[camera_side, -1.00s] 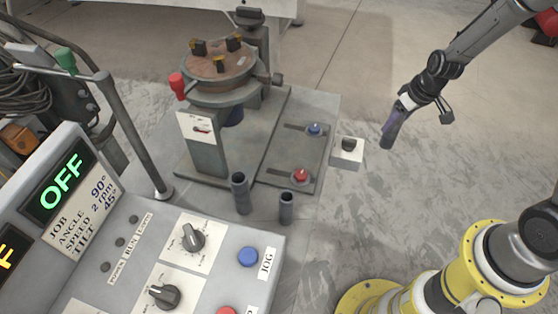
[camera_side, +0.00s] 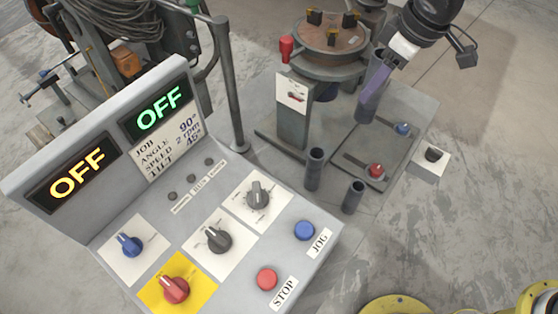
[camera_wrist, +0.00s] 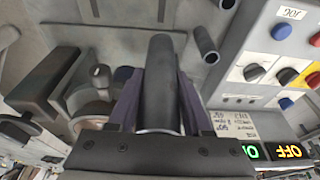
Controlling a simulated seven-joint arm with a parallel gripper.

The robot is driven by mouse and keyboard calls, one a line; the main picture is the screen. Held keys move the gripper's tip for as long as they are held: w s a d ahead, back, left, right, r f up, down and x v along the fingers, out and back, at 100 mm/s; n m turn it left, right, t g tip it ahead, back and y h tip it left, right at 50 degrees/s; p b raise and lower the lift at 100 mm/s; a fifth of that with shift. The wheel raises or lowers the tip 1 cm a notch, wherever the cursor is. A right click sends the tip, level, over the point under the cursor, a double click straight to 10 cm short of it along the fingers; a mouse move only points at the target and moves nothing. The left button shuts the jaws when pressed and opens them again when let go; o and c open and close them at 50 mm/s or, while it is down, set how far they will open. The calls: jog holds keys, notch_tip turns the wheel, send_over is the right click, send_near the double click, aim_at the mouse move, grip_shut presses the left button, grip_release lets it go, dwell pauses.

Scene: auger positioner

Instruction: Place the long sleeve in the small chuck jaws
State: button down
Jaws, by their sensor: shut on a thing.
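My gripper (camera_side: 376,82), with purple fingers, is shut on a dark grey sleeve (camera_side: 367,108). The sleeve hangs below the fingers, slightly tilted in the side view, and fills the middle of the wrist view (camera_wrist: 160,80). The round brown chuck table (camera_side: 318,39) stands just left of my gripper. I cannot make out the jaws clearly in the wrist view.
Two other grey tubes (camera_side: 314,170) (camera_side: 353,197) stand upright in front of the positioner. A control console (camera_side: 215,225) with OFF displays fills the front left. A red-handled lever (camera_side: 286,48) sits left of the table.

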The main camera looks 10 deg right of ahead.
jog(key=w+a+r+m, duration=0.1)
jog(key=w+a+r, duration=0.1)
jog(key=a+r, duration=0.7)
jog(key=a+f+m+h, duration=0.1)
jog(key=a+f+m, duration=0.2)
jog(key=a+f, duration=0.3)
jog(key=a, duration=0.2)
jog(key=shift+a+f+m+t, duration=0.3)
jog(key=shift+t, duration=0.1)
notch_tip(320, 180, down, 18)
jog(key=shift+w+r, duration=0.1)
jog(key=shift+r, duration=0.1)
jog(key=shift+f, duration=0.2)
jog(key=shift+c, duration=1.7)
grip_release()
jog(key=shift+f, duration=0.1)
